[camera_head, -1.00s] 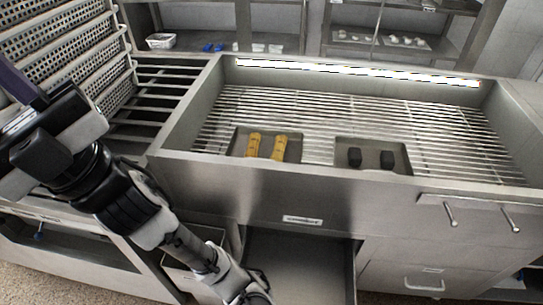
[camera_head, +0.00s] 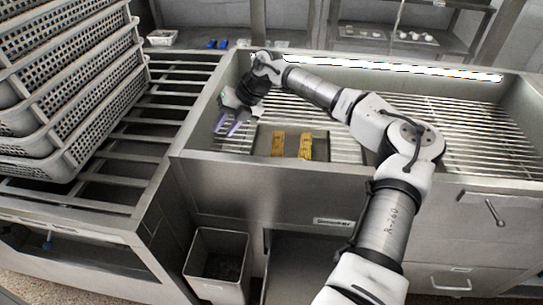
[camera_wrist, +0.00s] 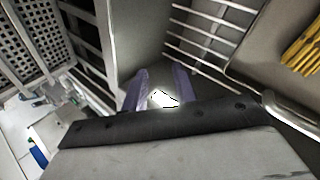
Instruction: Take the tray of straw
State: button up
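The tray with two yellow straw-like bundles (camera_head: 291,146) lies on the wire rack in the steel basin. The yellow bundles (camera_head: 278,144) lie side by side in it. In the wrist view the tray (camera_wrist: 252,50) is at the upper right, with part of the yellow straw (camera_wrist: 302,50) cut off by the frame. My gripper (camera_head: 228,124) is over the rack, just left of the tray. Its two purple fingers are apart with nothing between them, as the wrist view (camera_wrist: 161,85) also shows. It does not appear to touch the tray.
Stacked perforated baskets (camera_head: 70,100) stand on the slatted shelf at left. The basin's front wall (camera_head: 250,185) rises before the tray. A grey bin (camera_head: 218,265) is below. My arm spans the basin's middle and hides the second tray. A lit strip (camera_head: 400,70) runs along the back.

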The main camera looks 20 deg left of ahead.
jog(key=w+d+m+t+h, duration=0.1)
jog(key=w+d+h, duration=0.1)
jog(key=w+d, duration=0.45)
jog(key=w+d+m+t+h, duration=0.1)
jog(key=w+d+m+h, duration=0.15)
jog(key=d, duration=0.65)
jog(key=m+t+h, duration=0.1)
jog(key=m+h, duration=0.1)
send_over(330, 153)
jog(key=shift+n, duration=0.25)
jog(key=f, duration=0.3)
jog(key=f+p, duration=0.1)
jog(key=f, duration=0.2)
jog(key=shift+w+a+f, duration=0.1)
jog(key=shift+w+f, duration=0.1)
jog(key=shift+f, duration=0.2)
jog(key=shift+s+d+f+p, duration=0.15)
jog(key=shift+f+p, duration=0.4)
jog(key=shift+f, duration=1)
jog(key=shift+s+d+f+p, duration=0.15)
jog(key=shift+f+p, duration=0.35)
jog(key=shift+f, duration=1.05)
jog(key=shift+a, duration=0.1)
jog(key=shift+c, duration=0.2)
grip_shut()
jog(key=shift+r, duration=0.1)
